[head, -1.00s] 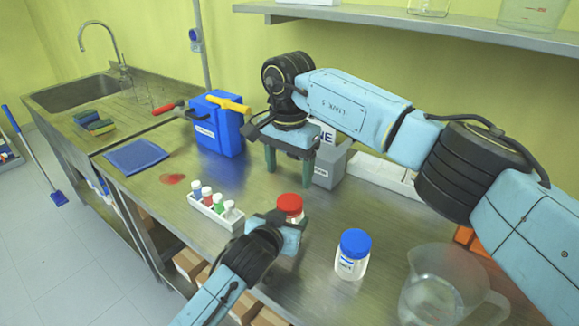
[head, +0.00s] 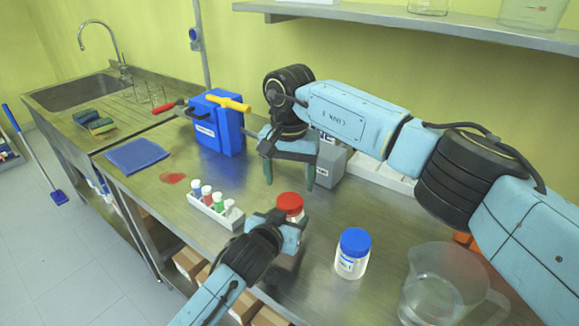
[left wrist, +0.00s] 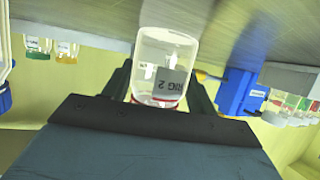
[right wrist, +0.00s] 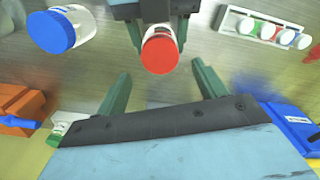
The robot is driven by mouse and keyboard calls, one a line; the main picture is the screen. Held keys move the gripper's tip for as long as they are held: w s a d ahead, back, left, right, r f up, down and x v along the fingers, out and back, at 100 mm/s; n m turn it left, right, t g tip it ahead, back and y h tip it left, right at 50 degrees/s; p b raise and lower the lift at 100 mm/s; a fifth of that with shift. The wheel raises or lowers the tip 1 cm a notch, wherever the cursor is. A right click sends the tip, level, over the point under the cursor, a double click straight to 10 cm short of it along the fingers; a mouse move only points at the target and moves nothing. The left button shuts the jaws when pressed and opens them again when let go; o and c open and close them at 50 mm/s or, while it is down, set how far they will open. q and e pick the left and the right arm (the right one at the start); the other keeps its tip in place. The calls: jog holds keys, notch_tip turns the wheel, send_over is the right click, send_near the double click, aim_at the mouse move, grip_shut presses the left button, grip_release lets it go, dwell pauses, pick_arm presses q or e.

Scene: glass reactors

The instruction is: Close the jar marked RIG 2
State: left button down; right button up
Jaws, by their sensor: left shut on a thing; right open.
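The jar marked RIG 2 (left wrist: 165,60) is a clear jar with its label showing in the left wrist view. Its red lid (head: 290,202) is on its top in the head view, and the lid also shows in the right wrist view (right wrist: 160,52). I cannot tell whether the lid is tight. My left gripper (head: 288,230) is shut on the jar's body from the front. My right gripper (head: 289,184) is open and empty, pointing down just above and behind the red lid. In the right wrist view its fingers (right wrist: 160,88) are spread, with the lid beyond them.
A blue-lidded jar (head: 353,252) stands right of the held jar, with a clear beaker (head: 440,288) further right. A rack of small vials (head: 215,208) is at the left.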

aim_at(290, 200)
jog(key=shift+f, duration=2.75)
